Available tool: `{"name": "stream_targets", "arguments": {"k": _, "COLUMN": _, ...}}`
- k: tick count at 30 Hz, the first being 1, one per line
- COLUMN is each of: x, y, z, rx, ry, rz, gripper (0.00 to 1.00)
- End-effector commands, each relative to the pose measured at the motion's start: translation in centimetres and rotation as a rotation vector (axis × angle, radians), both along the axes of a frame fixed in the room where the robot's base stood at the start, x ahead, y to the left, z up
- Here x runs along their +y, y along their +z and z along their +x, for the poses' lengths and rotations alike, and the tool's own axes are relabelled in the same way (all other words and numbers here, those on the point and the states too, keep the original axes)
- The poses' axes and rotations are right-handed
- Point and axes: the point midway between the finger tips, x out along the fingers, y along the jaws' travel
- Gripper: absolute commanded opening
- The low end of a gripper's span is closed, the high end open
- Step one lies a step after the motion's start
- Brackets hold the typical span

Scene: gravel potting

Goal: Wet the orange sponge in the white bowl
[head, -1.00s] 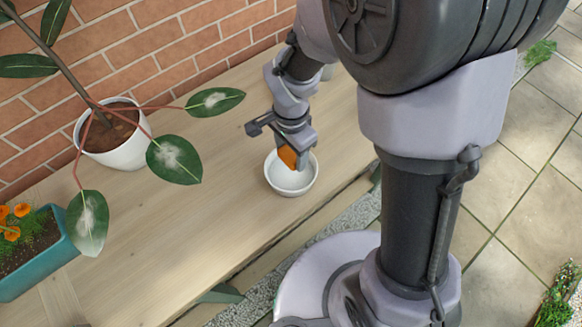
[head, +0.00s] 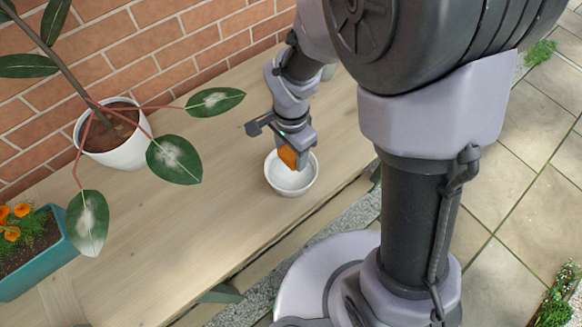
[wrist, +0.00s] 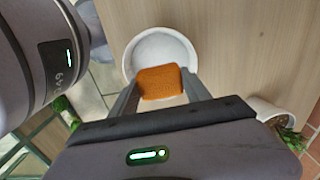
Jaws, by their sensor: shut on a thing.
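The orange sponge (head: 288,156) is held between the fingers of my gripper (head: 294,152). In the wrist view the sponge (wrist: 160,82) sits between the two fingertips, in front of the white bowl (wrist: 134,58). The white bowl (head: 291,188) stands on the wooden bench near its front edge. The sponge is over the back part of the bowl's opening, at about rim height. I cannot tell whether it touches water or the bowl. The bowl's back rim is partly hidden by my gripper and the sponge.
The wooden bench (head: 190,200) is clear left of the bowl. A white pot (head: 124,152) with a large-leafed plant stands at the back left; some leaves bear pale patches. A teal planter (head: 40,268) with orange flowers is at the left edge. A brick wall (head: 150,45) runs behind.

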Motion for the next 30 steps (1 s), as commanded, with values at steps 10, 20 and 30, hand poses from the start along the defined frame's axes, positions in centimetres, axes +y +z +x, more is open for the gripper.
{"name": "stream_targets", "arguments": {"k": 10, "x": 0.0, "y": 0.2, "z": 0.0, "rx": 0.000, "ry": 0.000, "rz": 0.000, "gripper": 0.23}}
{"name": "stream_targets", "arguments": {"k": 20, "x": 0.0, "y": 4.2, "z": 0.0, "rx": -0.001, "ry": -0.001, "rz": 0.001, "gripper": 0.23}}
{"name": "stream_targets", "arguments": {"k": 30, "x": 0.0, "y": 4.0, "z": 0.0, "rx": 0.000, "ry": 0.000, "rz": 0.000, "gripper": 0.23}}
